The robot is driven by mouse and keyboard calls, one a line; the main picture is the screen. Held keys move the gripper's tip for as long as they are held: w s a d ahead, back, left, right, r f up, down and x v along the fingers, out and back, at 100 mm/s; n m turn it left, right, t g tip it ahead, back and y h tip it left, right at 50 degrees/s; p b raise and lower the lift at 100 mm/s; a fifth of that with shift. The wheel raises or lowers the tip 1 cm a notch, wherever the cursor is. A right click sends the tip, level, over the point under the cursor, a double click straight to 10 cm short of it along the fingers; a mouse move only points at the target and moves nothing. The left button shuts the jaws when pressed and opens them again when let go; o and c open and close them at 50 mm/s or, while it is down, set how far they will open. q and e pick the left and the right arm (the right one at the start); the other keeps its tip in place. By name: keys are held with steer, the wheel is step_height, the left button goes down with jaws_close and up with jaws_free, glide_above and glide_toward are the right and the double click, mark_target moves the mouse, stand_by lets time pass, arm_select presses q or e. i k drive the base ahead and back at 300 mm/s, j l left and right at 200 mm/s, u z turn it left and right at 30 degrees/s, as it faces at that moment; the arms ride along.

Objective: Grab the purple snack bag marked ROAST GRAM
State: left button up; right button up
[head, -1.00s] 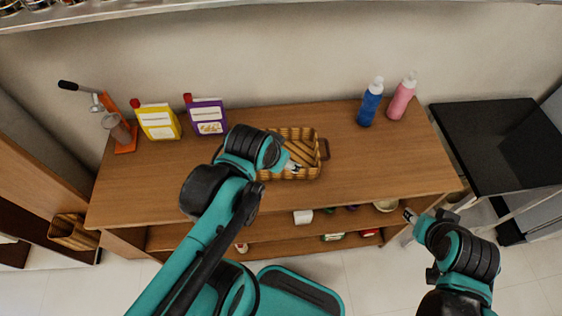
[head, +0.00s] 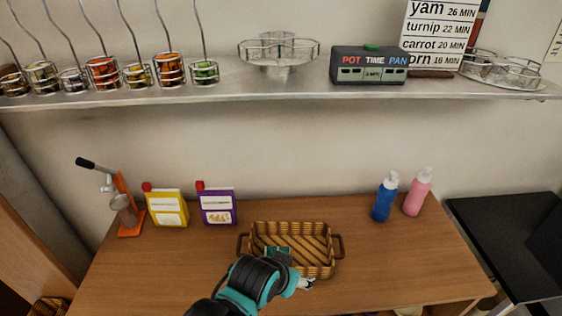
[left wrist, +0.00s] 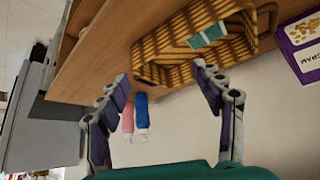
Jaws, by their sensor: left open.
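The purple snack bag (head: 218,207) stands upright on the wooden counter against the back wall, just right of a yellow bag. My left gripper (head: 306,284) is low over the front right of the wicker basket, to the right of and nearer than the purple bag. In the left wrist view the left gripper (left wrist: 163,85) has its fingers wide apart with nothing held between them. My right gripper is out of view.
The yellow bag (head: 167,208) stands close beside the purple one, with an orange press (head: 128,205) to its left. The wicker basket (head: 332,262) has two handles. Blue (head: 384,200) and pink (head: 418,194) bottles stand at right. A metal shelf (head: 290,92) overhangs the back.

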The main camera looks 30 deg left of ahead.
mark_target(218, 205)
steer(key=u, duration=1.6)
